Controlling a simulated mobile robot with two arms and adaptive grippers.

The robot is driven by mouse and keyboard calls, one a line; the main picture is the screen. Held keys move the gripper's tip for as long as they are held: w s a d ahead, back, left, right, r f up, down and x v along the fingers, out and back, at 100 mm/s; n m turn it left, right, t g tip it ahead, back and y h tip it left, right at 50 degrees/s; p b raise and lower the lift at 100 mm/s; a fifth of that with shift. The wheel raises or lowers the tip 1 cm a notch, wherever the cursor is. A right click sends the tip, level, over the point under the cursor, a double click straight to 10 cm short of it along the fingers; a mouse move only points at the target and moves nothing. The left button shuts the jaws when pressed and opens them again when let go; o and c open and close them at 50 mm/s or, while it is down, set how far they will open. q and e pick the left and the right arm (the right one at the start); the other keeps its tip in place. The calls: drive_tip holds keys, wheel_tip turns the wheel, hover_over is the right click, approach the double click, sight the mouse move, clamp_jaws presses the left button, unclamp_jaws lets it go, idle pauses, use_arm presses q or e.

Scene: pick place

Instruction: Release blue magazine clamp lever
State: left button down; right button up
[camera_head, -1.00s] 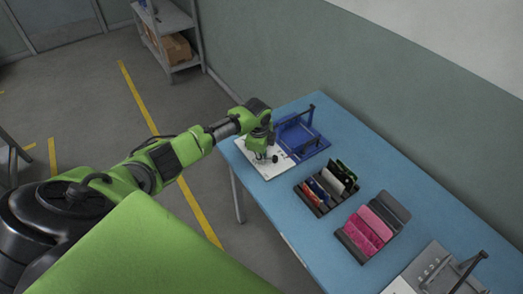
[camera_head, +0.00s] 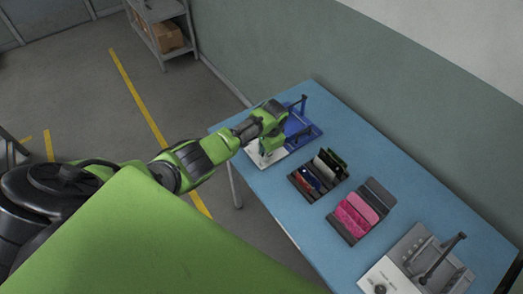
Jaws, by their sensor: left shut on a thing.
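My left gripper (camera_head: 268,151) is low over this plate, shut on a small dark part that I take to be the clamp lever. The hand covers most of this part, so the lever's angle cannot be told. My right gripper does not show.
On the blue table (camera_head: 436,205), a dark rack (camera_head: 308,193) with coloured pieces and another with pink pieces (camera_head: 357,213) stand nearby. A grey magazine (camera_head: 421,257) with its own white plate and dark bar is at the near right. A grey wall runs behind the table.

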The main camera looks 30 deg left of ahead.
use_arm(q)
drive_tip(key=shift+w+d+n, duration=0.1)
drive_tip(key=shift+d+n, duration=0.3)
drive_tip(key=shift+d, duration=0.15)
drive_tip(key=c, duration=2)
unclamp_jaws()
drive_tip(key=shift+w, duration=0.15)
drive_tip(key=shift+o, duration=0.2)
drive_tip(key=shift+r, duration=0.1)
drive_tip(key=shift+r, duration=0.25)
wheel_tip(320, 180, up, 11)
drive_tip(key=d, duration=0.2)
drive_tip(key=shift+s, duration=0.4)
drive_tip(key=shift+d, duration=0.1)
